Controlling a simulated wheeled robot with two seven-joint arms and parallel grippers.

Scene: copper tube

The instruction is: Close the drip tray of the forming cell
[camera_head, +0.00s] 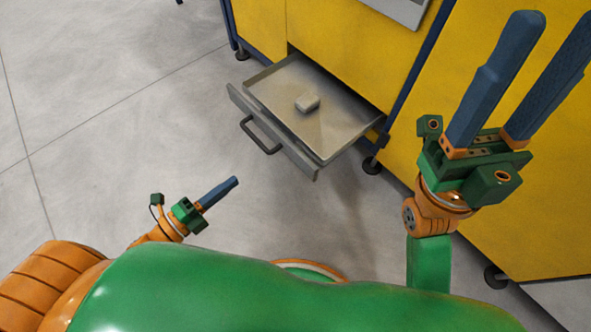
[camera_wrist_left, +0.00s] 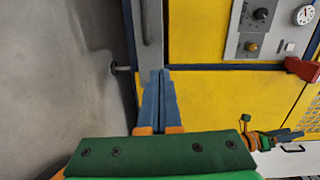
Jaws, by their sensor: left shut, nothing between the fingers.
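The drip tray (camera_head: 262,88) is a shallow grey drawer pulled out from the yellow forming cell (camera_head: 345,55) in the head view. Its front panel carries a dark bar handle (camera_head: 258,136). My left gripper (camera_head: 236,182) is shut and empty, below and left of the tray front, apart from it. In the left wrist view its fingers (camera_wrist_left: 160,75) lie together, pointing towards a grey upright strip (camera_wrist_left: 149,25) that I cannot identify surely. My right gripper (camera_head: 558,22) is raised at the right with its fingers apart, in front of the yellow panels.
The cell stands on dark feet (camera_head: 371,165) close to the tray. A control panel (camera_wrist_left: 263,30) with knobs shows in the left wrist view. The grey floor (camera_head: 110,110) left of the tray is clear.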

